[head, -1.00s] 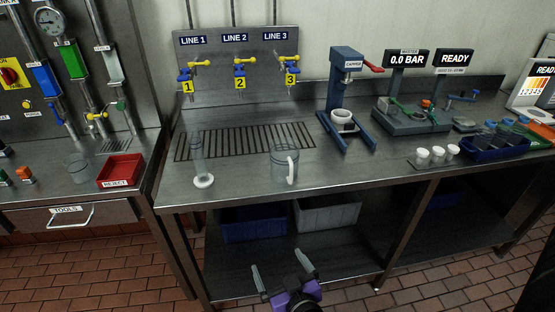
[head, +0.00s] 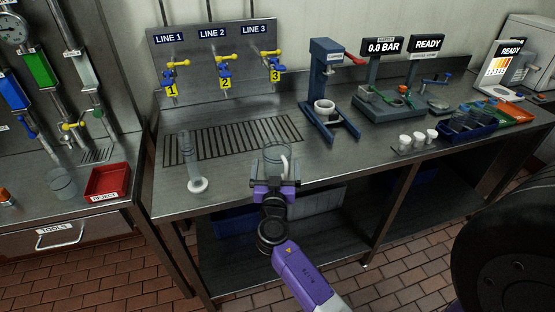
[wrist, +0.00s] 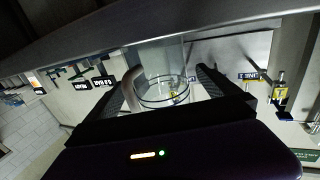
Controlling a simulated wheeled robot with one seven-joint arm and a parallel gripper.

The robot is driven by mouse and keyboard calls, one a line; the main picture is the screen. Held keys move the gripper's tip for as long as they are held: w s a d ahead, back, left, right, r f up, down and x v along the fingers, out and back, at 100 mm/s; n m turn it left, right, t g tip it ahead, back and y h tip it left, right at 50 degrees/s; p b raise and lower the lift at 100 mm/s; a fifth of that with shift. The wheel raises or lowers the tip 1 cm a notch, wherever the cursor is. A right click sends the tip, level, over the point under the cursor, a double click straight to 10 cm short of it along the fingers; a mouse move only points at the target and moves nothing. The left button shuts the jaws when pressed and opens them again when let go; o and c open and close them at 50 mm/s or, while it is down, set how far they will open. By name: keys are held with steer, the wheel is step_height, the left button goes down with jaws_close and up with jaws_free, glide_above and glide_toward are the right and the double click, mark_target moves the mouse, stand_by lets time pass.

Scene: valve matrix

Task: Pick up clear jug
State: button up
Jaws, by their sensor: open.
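The clear jug (head: 277,157) stands upright near the front edge of the steel bench, with its white handle on the right in the head view. My gripper (head: 273,178) is at the jug's near side and covers its lower part in the head view. In the wrist view the jug (wrist: 163,88) lies between the two fingers of my gripper (wrist: 165,88), with the pale handle close to the left finger. The gripper is open. I cannot tell whether a finger touches the jug.
A clear cylinder (head: 191,160) on a white base stands left of the jug. A drain grate (head: 230,140) lies behind, below three numbered taps. A blue press (head: 325,90) and white cups (head: 418,138) stand to the right. The bench's front edge is close under the arm.

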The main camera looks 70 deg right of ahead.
steer(key=shift+p+x, duration=0.35)
steer(key=shift+x, duration=1.15)
steer(key=shift+c, duration=0.2)
steer(key=c, duration=1.4)
steer(key=shift+c, duration=0.2)
steer(key=shift+r, duration=0.2)
